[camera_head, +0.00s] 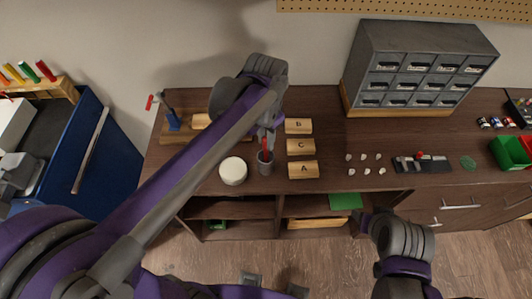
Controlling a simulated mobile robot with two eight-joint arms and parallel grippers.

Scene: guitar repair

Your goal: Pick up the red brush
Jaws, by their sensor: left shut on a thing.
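The red brush (265,147) stands upright in a small grey cup (265,168) on the dark wooden bench top. My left gripper (266,136) reaches down over the cup and is shut on the brush's upper part. The brush's lower end is hidden inside the cup, and my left arm crosses the view in front of the bench. My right gripper (362,223) is in front of the bench's lower edge at the right. It is small and dark there, and I cannot tell whether its fingers are open.
A white round container (233,171) stands left of the cup. Wooden blocks marked B (298,126), C (300,147) and A (303,170) lie to the right. Small white knobs (364,171), a grey drawer cabinet (420,65) and green and red bins (510,152) are further right.

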